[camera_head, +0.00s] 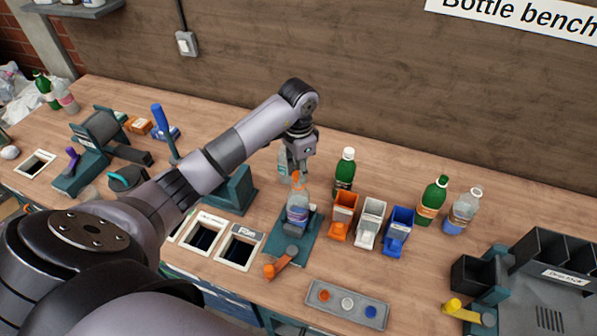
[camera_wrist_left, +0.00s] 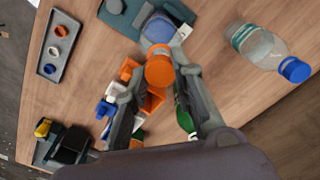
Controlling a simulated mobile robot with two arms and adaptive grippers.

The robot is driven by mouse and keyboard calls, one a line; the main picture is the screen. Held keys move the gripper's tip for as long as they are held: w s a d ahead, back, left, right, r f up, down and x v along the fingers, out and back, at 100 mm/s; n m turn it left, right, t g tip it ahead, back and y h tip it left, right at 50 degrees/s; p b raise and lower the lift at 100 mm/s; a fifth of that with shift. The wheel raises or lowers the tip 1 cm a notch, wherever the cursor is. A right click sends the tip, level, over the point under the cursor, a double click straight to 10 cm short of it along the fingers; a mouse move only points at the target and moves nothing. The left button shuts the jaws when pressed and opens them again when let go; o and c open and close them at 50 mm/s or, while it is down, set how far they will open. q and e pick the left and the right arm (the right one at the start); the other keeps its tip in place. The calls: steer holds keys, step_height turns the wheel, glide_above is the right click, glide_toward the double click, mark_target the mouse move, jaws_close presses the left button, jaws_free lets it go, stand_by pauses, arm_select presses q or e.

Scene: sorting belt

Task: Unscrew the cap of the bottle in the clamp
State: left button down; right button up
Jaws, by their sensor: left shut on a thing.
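The bottle (camera_head: 298,208) stands upright in the teal clamp (camera_head: 282,244) on the bench. It is clear, with a bluish label and an orange cap (camera_wrist_left: 159,71). My left gripper (camera_head: 297,174) reaches down from above, its fingers around the cap. In the left wrist view, my left gripper (camera_wrist_left: 160,68) has one finger on each side of the orange cap, shut on it. The bottle body below the cap is mostly hidden there. The clamp's orange handle (camera_head: 275,268) sticks out at the front. My right gripper is not in view.
Orange (camera_head: 342,214), white (camera_head: 369,223) and blue (camera_head: 398,229) bins stand just right of the clamp. A green bottle (camera_head: 345,170) is behind them. A grey tray (camera_head: 346,304) with three caps lies in front. A blue-capped clear bottle (camera_wrist_left: 262,50) is close behind the gripper.

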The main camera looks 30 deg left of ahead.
arm_select(q)
steer(key=shift+r, duration=2.6)
